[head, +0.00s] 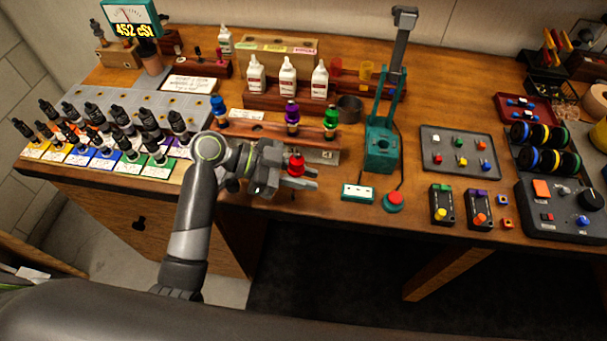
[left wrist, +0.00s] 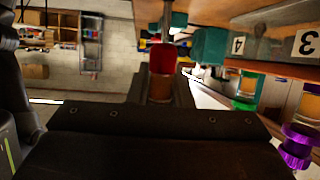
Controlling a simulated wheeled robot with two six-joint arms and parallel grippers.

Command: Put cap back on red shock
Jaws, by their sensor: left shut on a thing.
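My left gripper (head: 298,176) is in front of the wooden shock stand (head: 262,128). It is shut on the red shock (head: 296,161). In the left wrist view the red shock (left wrist: 161,56) shows as a red part and an amber part between the fingers. I cannot tell whether a separate cap is on it. A blue shock (head: 219,105), a purple shock (head: 292,113) and a green shock (head: 331,117) stand upright in the stand. The stand's labels 3 and 4 appear upside down in the left wrist view. My right gripper is not in view.
Several dropper bottles (head: 96,116) stand at the left. White bottles (head: 288,76) are behind the stand. A teal press (head: 381,147) is to its right. A small white-topped box (head: 358,192) and a red button (head: 393,199) are near the table's front edge.

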